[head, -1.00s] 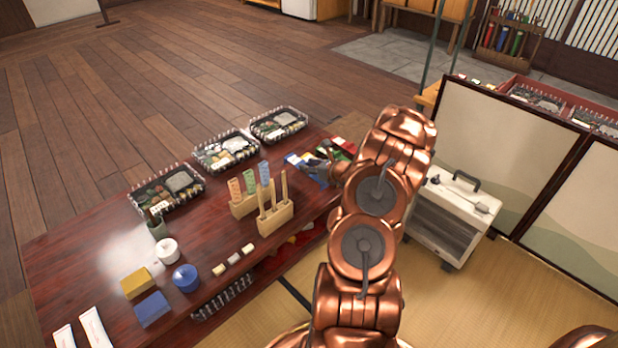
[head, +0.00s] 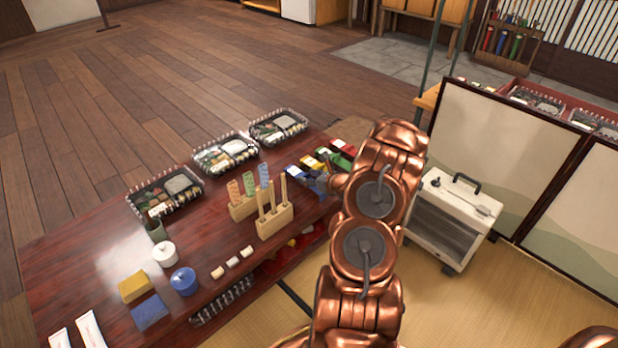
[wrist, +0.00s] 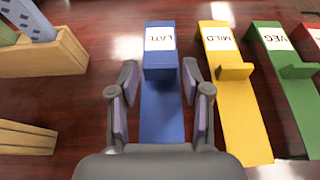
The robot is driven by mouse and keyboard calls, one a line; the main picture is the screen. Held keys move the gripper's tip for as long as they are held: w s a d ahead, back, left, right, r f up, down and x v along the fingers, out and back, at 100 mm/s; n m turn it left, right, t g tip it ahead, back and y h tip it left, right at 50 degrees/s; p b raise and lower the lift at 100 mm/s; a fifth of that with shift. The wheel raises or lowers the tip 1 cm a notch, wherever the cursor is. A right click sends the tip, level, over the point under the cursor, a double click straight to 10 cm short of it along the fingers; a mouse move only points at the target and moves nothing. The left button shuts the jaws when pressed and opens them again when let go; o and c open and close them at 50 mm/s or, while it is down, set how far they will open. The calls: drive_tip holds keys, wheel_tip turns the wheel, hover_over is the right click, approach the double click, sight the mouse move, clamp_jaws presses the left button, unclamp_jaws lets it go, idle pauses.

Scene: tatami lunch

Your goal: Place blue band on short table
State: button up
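The blue band (wrist: 163,105) is a flat blue strip with a raised block at its far end and a white label reading "LATE". It lies on the dark red-brown low table (wrist: 105,100) and also shows in the head view (head: 296,172), partly hidden by my arm. My gripper (wrist: 159,85) is open, with one finger on each side of the blue band, close to its raised block. Gaps show between the fingers and the band. I cannot tell which surface is the short table.
A yellow band (wrist: 232,95) lies close to the right finger, with a green band (wrist: 290,80) beyond it. Wooden holders (head: 274,220) stand to the left. Lunch trays (head: 226,154) line the table's far edge. A white heater-like box (head: 445,225) stands on the tatami at right.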

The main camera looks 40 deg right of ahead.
drive_tip(key=shift+o, duration=0.7)
drive_tip(key=shift+r, duration=0.15)
drive_tip(key=shift+s+r, duration=0.2)
drive_tip(key=shift+s, duration=0.1)
drive_tip(key=p+v, duration=0.2)
drive_tip(key=v, duration=0.9)
drive_tip(key=shift+s+p, duration=0.15)
drive_tip(key=shift+p, duration=0.2)
drive_tip(key=shift+a, duration=0.15)
